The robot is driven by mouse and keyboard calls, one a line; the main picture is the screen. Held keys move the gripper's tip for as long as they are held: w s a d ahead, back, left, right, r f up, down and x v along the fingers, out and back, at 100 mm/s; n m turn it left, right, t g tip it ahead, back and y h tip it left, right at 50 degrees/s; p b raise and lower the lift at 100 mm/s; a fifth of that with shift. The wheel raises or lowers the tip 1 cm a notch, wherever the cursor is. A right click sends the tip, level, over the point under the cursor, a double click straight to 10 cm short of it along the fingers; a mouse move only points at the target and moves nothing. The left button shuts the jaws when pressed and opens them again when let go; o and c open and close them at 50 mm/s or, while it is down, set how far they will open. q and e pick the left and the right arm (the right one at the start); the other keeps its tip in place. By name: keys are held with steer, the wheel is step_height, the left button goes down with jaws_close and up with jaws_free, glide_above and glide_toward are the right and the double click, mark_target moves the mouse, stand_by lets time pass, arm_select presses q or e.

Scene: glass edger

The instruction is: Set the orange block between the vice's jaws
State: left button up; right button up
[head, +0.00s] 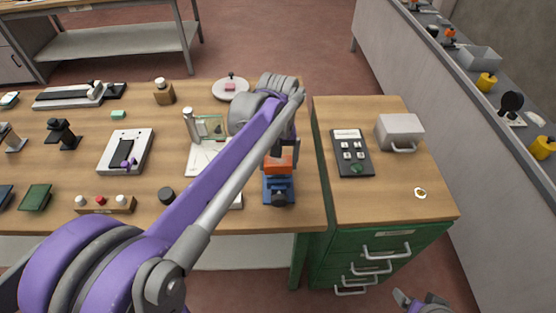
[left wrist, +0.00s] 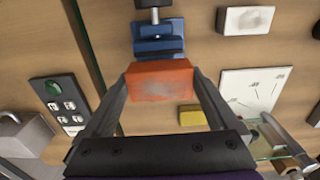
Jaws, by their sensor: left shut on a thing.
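The orange block (head: 280,163) is held between the two fingers of my left gripper (head: 282,150). In the left wrist view the block (left wrist: 158,92) fills the gap between the fingertips. The blue vice (head: 278,190) stands at the right front of the wooden bench. It also shows in the left wrist view (left wrist: 158,47), directly beyond the block. The block overlaps part of the vice in both views, so I cannot tell whether it is above the jaws or between them. My right gripper (head: 425,302) shows only partly at the bottom edge, away from the vice.
A white dial plate (left wrist: 248,90) and a yellow piece (left wrist: 192,116) lie near the vice. A glass panel (head: 209,127) stands behind my left arm. A green cabinet (head: 375,245) at the right carries a dark keypad (head: 352,153) and a grey box (head: 400,131).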

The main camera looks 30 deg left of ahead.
arm_select(q)
steer(key=shift+f+b, duration=0.95)
steer(key=shift+f, duration=0.9)
arm_select(e)
steer(key=shift+s+f, duration=0.25)
steer(key=shift+f, duration=0.4)
steer(key=shift+s+f, duration=0.25)
steer(key=shift+f, duration=0.4)
arm_select(q)
steer(key=o, duration=1)
steer(key=shift+r, duration=0.1)
step_height(320, 180, up, 11)
steer(key=shift+f+p, duration=0.15)
steer(key=shift+p, duration=0.25)
arm_select(e)
steer(key=shift+w+r, duration=0.15)
steer(key=shift+r, duration=0.35)
